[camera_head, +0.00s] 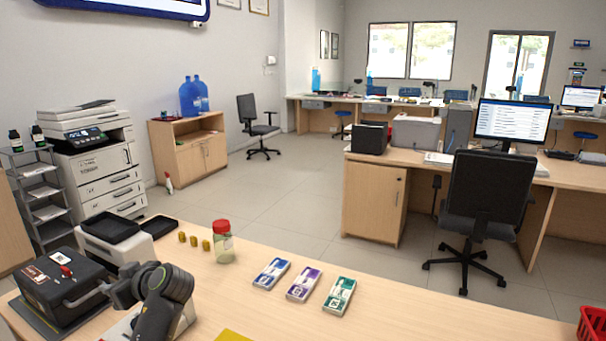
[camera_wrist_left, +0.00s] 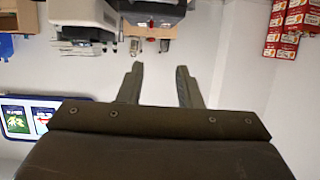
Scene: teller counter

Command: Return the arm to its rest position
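My left arm (camera_head: 160,296) is folded at the lower left of the head view, above the near counter (camera_head: 400,315). My left gripper (camera_wrist_left: 159,78) shows in the left wrist view with its two fingers apart and nothing between them. Beyond the fingers there is a pale wall. In the head view I cannot make out its fingertips clearly. My right gripper is in neither view.
A black box-like device (camera_head: 62,285) stands close left of my arm. A white machine (camera_head: 112,242), a red-lidded jar (camera_head: 223,240) and several banknote bundles (camera_head: 304,283) are on the counter. A red basket (camera_head: 592,324) is at the right edge. The counter's middle right is clear.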

